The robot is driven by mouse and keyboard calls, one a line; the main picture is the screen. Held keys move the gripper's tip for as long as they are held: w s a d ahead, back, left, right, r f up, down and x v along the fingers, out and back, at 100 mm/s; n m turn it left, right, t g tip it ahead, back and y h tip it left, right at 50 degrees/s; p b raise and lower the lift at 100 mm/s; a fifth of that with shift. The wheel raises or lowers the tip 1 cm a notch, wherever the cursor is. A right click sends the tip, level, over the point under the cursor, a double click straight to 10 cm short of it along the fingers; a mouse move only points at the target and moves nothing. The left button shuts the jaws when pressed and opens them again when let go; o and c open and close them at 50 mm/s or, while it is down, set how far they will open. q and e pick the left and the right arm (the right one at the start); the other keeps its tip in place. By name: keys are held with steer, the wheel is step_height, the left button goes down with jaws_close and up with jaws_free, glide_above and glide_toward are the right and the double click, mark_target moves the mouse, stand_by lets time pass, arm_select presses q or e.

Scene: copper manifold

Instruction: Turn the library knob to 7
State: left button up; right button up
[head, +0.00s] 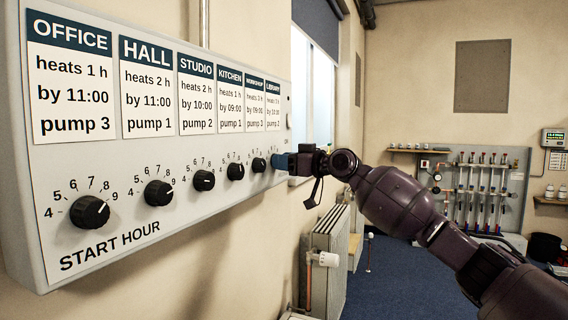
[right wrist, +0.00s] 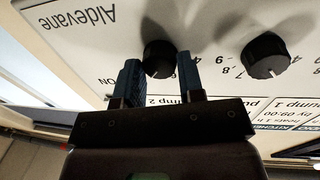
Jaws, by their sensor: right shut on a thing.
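The library knob is the last one at the right end of the white control panel (head: 150,225). In the head view it is hidden behind the blue fingers of my right gripper (head: 281,161). In the right wrist view, which is upside down, the black library knob (right wrist: 160,58) sits between the two blue fingers of my right gripper (right wrist: 160,72), which is shut on it. Its pointer mark and most of its number scale are hidden, so I cannot tell its setting. The LIBRARY card (head: 273,105) is above the knob. My left gripper is not in view.
The workshop knob (head: 259,164) is close beside my right gripper; it also shows in the right wrist view (right wrist: 266,55). More knobs run left, ending at the office knob (head: 90,211). A radiator (head: 331,262) stands below the window. Blue floor is free to the right.

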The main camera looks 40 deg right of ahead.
arm_select(q)
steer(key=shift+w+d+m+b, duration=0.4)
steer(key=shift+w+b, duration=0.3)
steer(key=shift+b, duration=0.5)
arm_select(e)
steer(key=n, duration=0.5)
steer(key=shift+f, duration=0.2)
steer(key=shift+r, duration=0.15)
steer(key=o, duration=0.9)
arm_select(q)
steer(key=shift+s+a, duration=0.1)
